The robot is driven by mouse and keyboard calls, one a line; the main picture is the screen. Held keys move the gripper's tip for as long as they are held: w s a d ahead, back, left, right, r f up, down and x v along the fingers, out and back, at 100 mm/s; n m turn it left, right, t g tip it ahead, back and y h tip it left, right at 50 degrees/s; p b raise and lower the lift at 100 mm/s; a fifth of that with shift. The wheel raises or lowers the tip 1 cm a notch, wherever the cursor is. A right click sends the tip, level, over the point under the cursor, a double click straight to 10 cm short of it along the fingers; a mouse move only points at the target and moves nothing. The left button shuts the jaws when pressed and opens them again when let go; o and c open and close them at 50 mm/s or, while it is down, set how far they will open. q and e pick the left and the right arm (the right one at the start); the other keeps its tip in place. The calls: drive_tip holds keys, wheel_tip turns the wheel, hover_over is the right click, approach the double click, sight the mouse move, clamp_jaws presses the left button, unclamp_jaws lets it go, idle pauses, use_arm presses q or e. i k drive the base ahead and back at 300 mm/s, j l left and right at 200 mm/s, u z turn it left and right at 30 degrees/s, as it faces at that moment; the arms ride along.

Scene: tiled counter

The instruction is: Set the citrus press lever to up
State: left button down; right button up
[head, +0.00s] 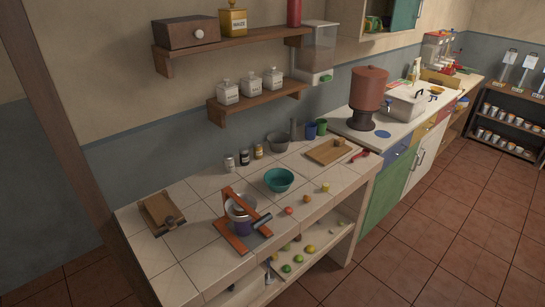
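The citrus press (229,236) stands on the front part of the tiled counter. A dark cylindrical grip (262,221) shows at the press's right side and looks low, near the height of the vessel. It appears to belong to the lever, but the lever's exact angle is hard to tell at this size. Neither of my grippers can be made out in the head view.
A wooden board (159,211) with a dark object lies to the left. Jars (244,158) stand along the wall. A shelf below the counter holds several fruits (286,269).

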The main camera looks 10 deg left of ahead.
sight(240, 204)
drive_tip(key=k+j+z, duration=0.3)
drive_tip(key=j, duration=0.2)
drive_tip(key=k+j+z, duration=0.3)
drive_tip(key=k+j, duration=0.1)
drive_tip(key=j, duration=0.05)
